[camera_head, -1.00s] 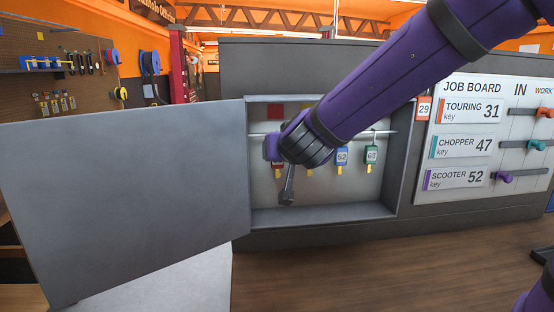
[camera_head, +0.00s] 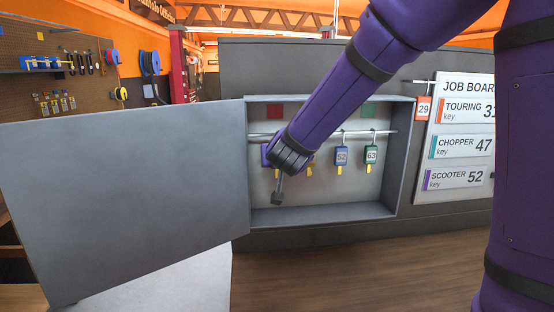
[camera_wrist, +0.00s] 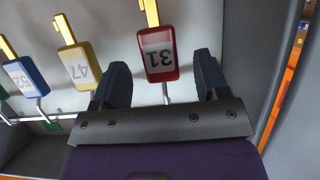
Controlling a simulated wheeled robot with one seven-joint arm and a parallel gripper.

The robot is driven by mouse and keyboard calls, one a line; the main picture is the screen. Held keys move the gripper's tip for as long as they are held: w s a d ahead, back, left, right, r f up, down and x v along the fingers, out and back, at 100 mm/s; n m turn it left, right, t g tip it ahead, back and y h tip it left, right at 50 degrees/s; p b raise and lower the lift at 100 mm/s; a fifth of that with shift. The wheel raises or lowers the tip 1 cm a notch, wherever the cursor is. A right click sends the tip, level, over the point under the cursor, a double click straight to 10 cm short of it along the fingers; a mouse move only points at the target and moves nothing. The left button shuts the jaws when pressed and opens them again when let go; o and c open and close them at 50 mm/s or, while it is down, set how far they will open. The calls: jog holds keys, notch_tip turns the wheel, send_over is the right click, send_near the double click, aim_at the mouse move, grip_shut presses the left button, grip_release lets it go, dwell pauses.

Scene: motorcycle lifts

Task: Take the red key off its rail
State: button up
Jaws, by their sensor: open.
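The red key (camera_wrist: 158,53), tagged 31, hangs inside the open key cabinet. In the wrist view, which looks upside down, it lies between the two spread fingers of my gripper (camera_wrist: 162,72), with visible gaps on both sides. A thin metal hook (camera_wrist: 165,93) runs from its tag down behind my gripper. In the head view my gripper (camera_head: 278,196) is in the cabinet's left part, and my wrist hides the red key. The rail (camera_head: 352,132) crosses the cabinet, its left part covered by my arm.
A yellow key (camera_wrist: 77,66) hangs beside the red one. A blue key (camera_head: 341,156) and a green key (camera_head: 371,154) hang farther right in the head view. The grey cabinet door (camera_head: 125,200) stands open at left. The cabinet's side wall (camera_wrist: 245,55) is close to one finger.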

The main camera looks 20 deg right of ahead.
jog(key=shift+x, duration=1.55)
jog(key=c, duration=1)
jog(key=shift+o, duration=0.2)
jog(key=shift+s+r, duration=0.1)
jog(key=shift+r, duration=0.7)
jog(key=s+a, duration=0.1)
jog(key=s, duration=0.7)
jog(key=s+a, duration=0.2)
jog(key=s, duration=0.7)
jog(key=shift+s+a, duration=0.25)
jog(key=shift+f, duration=0.1)
jog(key=shift+r, duration=0.3)
